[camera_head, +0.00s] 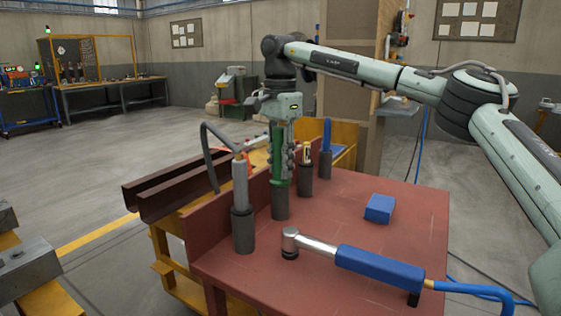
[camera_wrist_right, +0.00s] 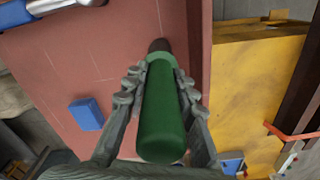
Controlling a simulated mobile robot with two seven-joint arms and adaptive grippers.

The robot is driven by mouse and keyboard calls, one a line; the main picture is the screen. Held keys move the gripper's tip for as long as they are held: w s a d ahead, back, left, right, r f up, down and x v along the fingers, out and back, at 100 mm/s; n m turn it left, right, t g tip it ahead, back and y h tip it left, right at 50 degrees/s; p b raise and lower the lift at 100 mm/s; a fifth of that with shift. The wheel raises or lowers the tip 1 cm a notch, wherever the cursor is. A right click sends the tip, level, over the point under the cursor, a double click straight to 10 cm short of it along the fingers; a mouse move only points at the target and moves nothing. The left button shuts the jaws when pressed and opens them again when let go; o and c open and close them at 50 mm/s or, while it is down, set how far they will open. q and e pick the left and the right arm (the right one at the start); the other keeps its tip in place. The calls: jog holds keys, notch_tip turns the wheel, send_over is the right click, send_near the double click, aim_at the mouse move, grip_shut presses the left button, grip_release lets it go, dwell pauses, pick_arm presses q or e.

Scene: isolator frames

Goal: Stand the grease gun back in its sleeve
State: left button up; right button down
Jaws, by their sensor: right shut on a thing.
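My right gripper (camera_head: 281,178) is shut on an upright green cylinder, the grease gun (camera_head: 277,145). In the right wrist view my right gripper (camera_wrist_right: 158,78) has a finger on each side of the green body (camera_wrist_right: 163,122). The dark sleeve (camera_head: 280,205) is directly below it, the second from the front in a row on the red bench; its dark top also shows in the right wrist view (camera_wrist_right: 160,45). The gun's lower end is at the sleeve's mouth; I cannot tell how far inside it is. My left gripper is not in view.
A grey tool with a bent hose (camera_head: 240,185) stands in the front sleeve. Two more sleeves behind hold a small tool (camera_head: 307,156) and a blue one (camera_head: 326,135). A blue block (camera_head: 379,208) and a blue-handled tool (camera_head: 380,268) lie on the red bench (camera_head: 330,220).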

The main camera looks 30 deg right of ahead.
aim_at(280, 127)
jog(key=c, duration=1.2)
grip_release()
jog(key=shift+o, duration=0.2)
jog(key=shift+r, duration=0.1)
notch_tip(280, 127, up, 12)
